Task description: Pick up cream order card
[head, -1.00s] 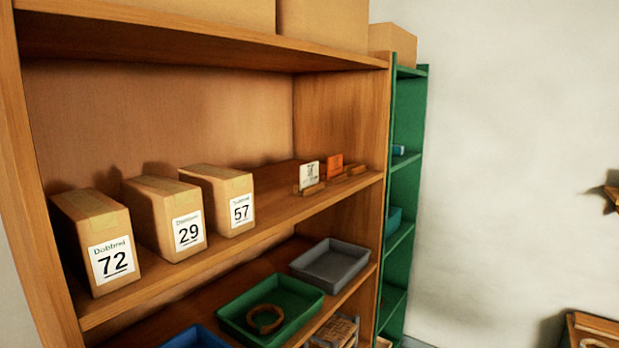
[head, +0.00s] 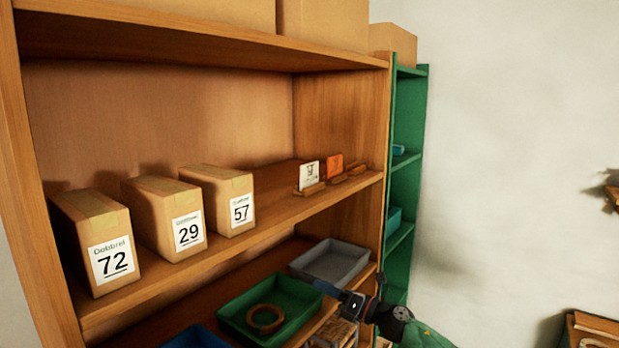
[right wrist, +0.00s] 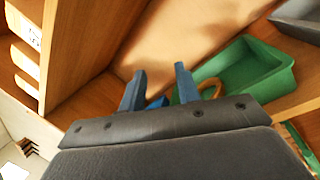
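The cream order card (head: 309,174) stands upright in a small wooden holder (head: 312,189) on the middle shelf, towards its right end. An orange card (head: 334,168) stands just behind and to the right of it. My right gripper (head: 328,290) is in front of the lower shelf, below and apart from the card. In the right wrist view its two blue fingers (right wrist: 158,88) are spread with nothing between them. The card cannot be made out in that view. My left gripper is not in view.
Boxes numbered 72 (head: 95,240), 29 (head: 165,215) and 57 (head: 220,198) stand left of the cards. A green tray (head: 228,318) with a ring and a grey tray (head: 330,262) sit on the lower shelf. A shelf board (head: 190,40) lies above the cards.

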